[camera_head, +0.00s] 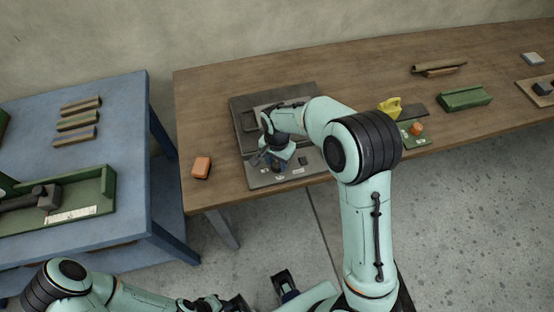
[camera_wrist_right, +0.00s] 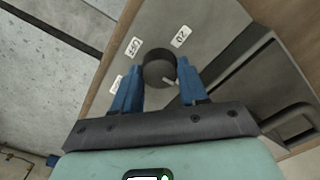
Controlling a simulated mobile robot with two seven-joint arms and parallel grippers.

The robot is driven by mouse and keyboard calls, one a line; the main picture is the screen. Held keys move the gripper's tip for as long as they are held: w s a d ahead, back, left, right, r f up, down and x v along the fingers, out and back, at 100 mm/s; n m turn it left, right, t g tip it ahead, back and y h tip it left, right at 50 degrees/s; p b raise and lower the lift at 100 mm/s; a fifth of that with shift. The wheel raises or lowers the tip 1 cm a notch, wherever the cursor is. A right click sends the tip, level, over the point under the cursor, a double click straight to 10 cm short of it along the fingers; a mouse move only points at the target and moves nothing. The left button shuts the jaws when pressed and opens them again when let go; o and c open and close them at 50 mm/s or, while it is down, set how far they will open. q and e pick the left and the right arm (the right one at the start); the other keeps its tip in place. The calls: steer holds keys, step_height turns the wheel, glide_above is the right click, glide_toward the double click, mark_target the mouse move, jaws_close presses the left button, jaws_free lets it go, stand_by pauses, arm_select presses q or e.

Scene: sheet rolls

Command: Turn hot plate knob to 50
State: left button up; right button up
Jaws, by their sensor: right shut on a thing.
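The hot plate (camera_head: 240,114) is a dark grey flat unit on the wooden table, partly covered by my right arm. Its knob (camera_wrist_right: 159,67) is a dark round cap with a short pale mark on its near side, pointing toward the lower right in the wrist view. White number labels stand around it: one reads 20 (camera_wrist_right: 181,37), another (camera_wrist_right: 133,48) is tilted and hard to read. My right gripper (camera_wrist_right: 158,77) has its blue fingers on either side of the knob, shut on it. In the head view my right gripper (camera_head: 276,158) points down at the panel.
An orange block (camera_head: 201,168) lies left of the hot plate. A blue table (camera_head: 110,110) with a green tray (camera_head: 107,190) stands at the left. Bare wood lies behind the hot plate.

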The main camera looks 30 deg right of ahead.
mark_target(277, 163)
stand_by(0.5)
steer(key=o, duration=1.1)
steer(key=shift+c, duration=0.2)
step_height(277, 163, up, 13)
steer(key=p, duration=0.1)
steer(key=shift+r+p, duration=0.2)
steer(key=shift+p, duration=0.1)
